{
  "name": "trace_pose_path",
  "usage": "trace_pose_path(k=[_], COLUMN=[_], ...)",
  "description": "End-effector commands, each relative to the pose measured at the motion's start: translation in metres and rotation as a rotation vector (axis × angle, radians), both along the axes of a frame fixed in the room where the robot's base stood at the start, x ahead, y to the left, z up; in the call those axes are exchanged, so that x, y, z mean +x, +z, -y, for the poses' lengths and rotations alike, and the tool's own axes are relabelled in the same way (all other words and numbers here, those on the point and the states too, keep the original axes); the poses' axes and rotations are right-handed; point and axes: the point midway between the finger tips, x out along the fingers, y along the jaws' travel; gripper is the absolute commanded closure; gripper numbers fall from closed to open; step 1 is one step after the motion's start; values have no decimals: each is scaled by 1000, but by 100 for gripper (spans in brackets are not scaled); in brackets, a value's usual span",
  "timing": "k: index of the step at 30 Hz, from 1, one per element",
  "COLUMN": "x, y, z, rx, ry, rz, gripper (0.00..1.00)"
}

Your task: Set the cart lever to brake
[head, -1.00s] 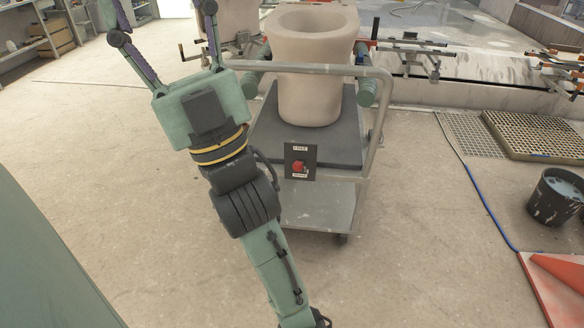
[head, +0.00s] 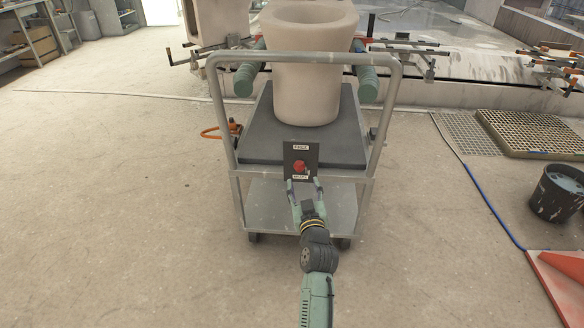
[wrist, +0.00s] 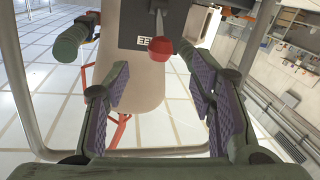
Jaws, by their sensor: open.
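The cart lever has a red ball knob (head: 300,166) on a dark panel (head: 312,154) at the near end of the cart (head: 371,158). The panel has a white label above the knob and another below it; the knob appears nearer the lower one. In the wrist view the knob (wrist: 160,47) and its thin stem stand off the panel and partly cover a label ending in "EE". My gripper (head: 304,184) is open just below and in front of the panel. In the wrist view the knob lies beyond the empty space between my spread fingers (wrist: 160,92), apart from both.
A large pale pot (head: 308,85) stands on the cart's dark top. The cart's grey tube handle (head: 300,57) arches above the panel. A black bucket (head: 556,195) and an orange-red sheet (head: 562,270) are at the right. The floor left of the cart is open.

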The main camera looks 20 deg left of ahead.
Motion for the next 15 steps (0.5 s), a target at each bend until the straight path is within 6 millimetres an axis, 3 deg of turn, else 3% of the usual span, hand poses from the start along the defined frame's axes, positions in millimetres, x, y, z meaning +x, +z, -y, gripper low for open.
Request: trace_pose_path(k=[9,15], x=[54,77], y=[2,2], z=[-30,-42], rx=[2,2], ry=[3,3], rz=[3,3], gripper=[50,50])
